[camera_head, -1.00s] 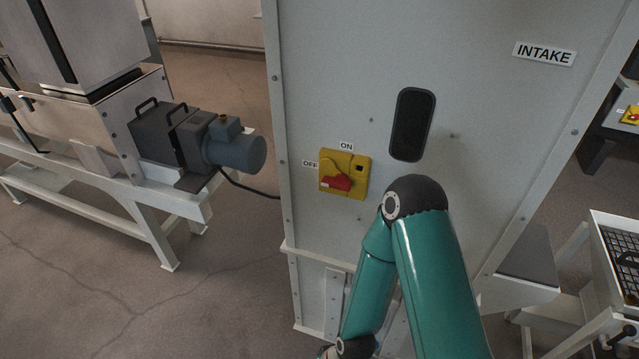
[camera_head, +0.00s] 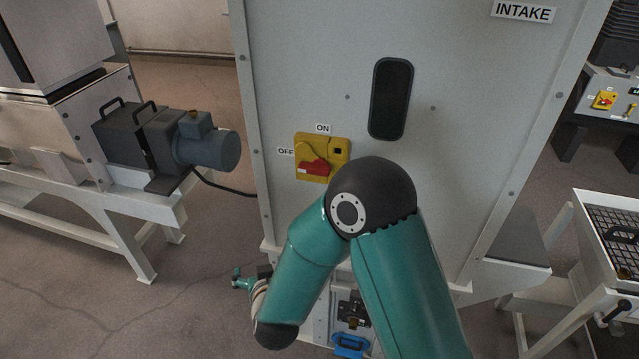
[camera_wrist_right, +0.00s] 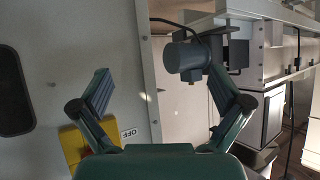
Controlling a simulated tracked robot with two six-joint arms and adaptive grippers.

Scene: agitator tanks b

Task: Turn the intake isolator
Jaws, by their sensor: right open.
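The intake isolator is a yellow plate (camera_head: 336,165) with a red handle (camera_head: 314,168) on the grey cabinet. ON is marked above it and OFF to its left; the handle lies roughly sideways, its low end toward the OFF side. In the right wrist view the yellow plate (camera_wrist_right: 72,146) is partly hidden behind a finger and my gripper body. My right gripper (camera_wrist_right: 158,72) is open and empty, its fingers wide apart, with the plate to the left. In the head view my right arm's elbow is just below the isolator. My left gripper is out of view.
The grey cabinet (camera_head: 300,60) bears an INTAKE sign (camera_head: 523,11) and a dark oval window (camera_head: 391,98). A motor (camera_head: 205,145) on a white frame stands left, its cable running to the cabinet. A grated table (camera_head: 612,225) stands right. Floor at lower left is clear.

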